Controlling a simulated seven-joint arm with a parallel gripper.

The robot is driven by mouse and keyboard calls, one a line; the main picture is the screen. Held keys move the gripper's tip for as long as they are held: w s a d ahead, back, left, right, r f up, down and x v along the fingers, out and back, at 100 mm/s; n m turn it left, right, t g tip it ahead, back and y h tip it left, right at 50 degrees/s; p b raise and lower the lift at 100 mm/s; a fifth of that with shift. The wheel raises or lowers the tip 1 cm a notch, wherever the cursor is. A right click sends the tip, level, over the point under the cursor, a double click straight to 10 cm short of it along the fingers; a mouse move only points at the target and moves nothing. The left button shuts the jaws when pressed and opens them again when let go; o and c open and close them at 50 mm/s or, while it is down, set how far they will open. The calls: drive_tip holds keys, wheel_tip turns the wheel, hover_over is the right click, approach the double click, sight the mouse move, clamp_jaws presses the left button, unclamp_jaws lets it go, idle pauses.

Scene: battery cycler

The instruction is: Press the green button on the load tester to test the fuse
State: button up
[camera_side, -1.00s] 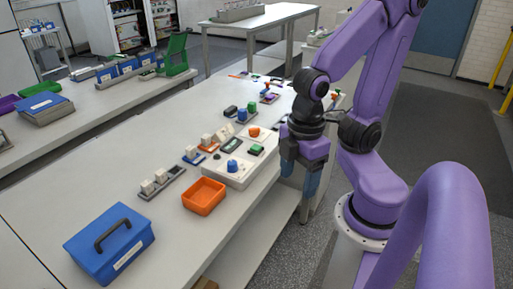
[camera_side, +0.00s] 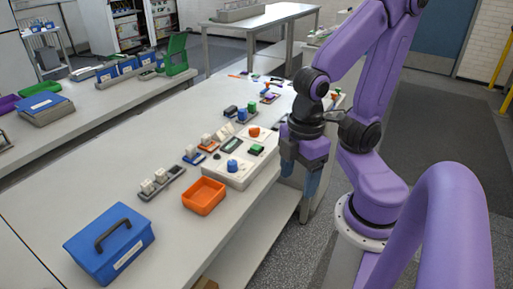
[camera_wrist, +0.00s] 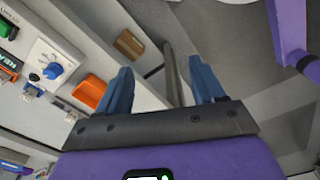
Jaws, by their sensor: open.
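The load tester (camera_side: 236,174) is a pale box on the bench with a blue knob (camera_side: 233,165), an orange knob (camera_side: 254,132), a dark display (camera_side: 232,145) and a green button (camera_side: 256,150) near its right edge. My gripper (camera_side: 301,177) is open and empty, pointing down beside the bench's right edge, to the right of the tester and apart from it. In the wrist view, the blue fingertips (camera_wrist: 165,82) are spread, with floor between them. The tester's blue knob (camera_wrist: 52,71) shows at upper left there, with part of a green button (camera_wrist: 6,27) at the left edge. I cannot identify the fuse.
An orange tray (camera_side: 204,196) stands in front of the tester. A blue case (camera_side: 109,243) with a dark handle is at the bench's front left. White blocks in a grey holder (camera_side: 161,182) stand left of the tester. The bench's near middle is clear.

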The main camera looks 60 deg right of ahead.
drive_tip(key=shift+c, duration=0.3)
clamp_jaws()
idle(1.4)
